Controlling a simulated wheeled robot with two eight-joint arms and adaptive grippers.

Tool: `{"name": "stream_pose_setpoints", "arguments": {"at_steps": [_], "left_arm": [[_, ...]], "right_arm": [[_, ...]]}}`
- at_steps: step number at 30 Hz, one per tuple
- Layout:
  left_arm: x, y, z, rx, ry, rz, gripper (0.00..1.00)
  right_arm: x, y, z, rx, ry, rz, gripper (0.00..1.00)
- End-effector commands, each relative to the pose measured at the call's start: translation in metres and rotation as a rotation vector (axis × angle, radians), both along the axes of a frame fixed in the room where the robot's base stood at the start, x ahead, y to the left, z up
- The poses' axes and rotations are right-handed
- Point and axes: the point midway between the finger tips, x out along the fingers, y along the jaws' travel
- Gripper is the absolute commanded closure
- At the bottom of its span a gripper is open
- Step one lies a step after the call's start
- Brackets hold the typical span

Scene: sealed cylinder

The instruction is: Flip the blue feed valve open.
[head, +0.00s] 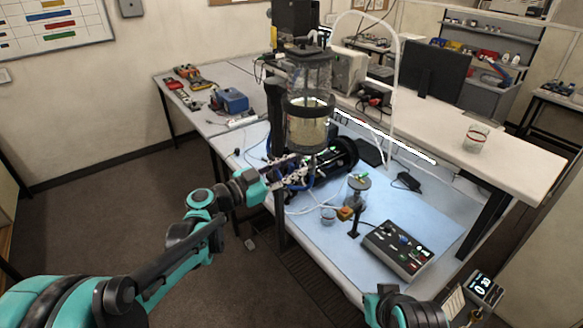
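A clear cylinder (308,125) with dark bands and pale yellowish contents stands upright on the bench, held by a dark stand. Below it is a cluster of fittings with some blue parts (296,180). The blue feed valve seems to be among these, but its handle and position are too small to tell. My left arm reaches in from the left, and my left gripper (286,172) is at this cluster, just under the cylinder. Its fingers blend with the fittings, so I cannot tell whether they are open or touching the valve.
A dark control box (398,248) lies on the blue mat (345,270). A small glass vessel (358,190) on a stand and a small cup (328,215) sit near the cylinder. A black horizontal device (336,158) lies behind the fittings. A glass jar (476,138) stands on the back bench.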

Motion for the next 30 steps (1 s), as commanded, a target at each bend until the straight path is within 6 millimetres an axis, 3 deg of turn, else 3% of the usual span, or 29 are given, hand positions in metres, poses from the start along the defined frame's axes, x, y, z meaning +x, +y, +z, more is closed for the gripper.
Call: {"name": "stream_pose_setpoints", "arguments": {"at_steps": [2,6,13,22,30], "left_arm": [[0.0000,0.0002,0.0000,0.000,0.000,0.000,0.66],[-0.0002,0.0002,0.0000,0.000,0.000,0.000,1.00],[0.0004,0.0006,-0.0002,-0.008,0.011,0.000,1.00],[0.0061,0.0047,0.0002,-0.138,0.190,0.000,1.00],[0.0065,0.0050,0.0014,-0.149,0.205,0.000,1.00]], "right_arm": [[0.0000,0.0000,0.0000,0.000,0.000,0.000,1.00],[0.0000,0.0000,0.0000,0.000,0.000,0.000,1.00],[0.0000,0.0000,-0.0009,0.000,0.000,0.000,1.00],[0.0000,0.0000,-0.0096,0.000,0.000,0.000,1.00],[0.0001,0.0000,-0.0090,0.000,0.000,0.000,1.00]]}}
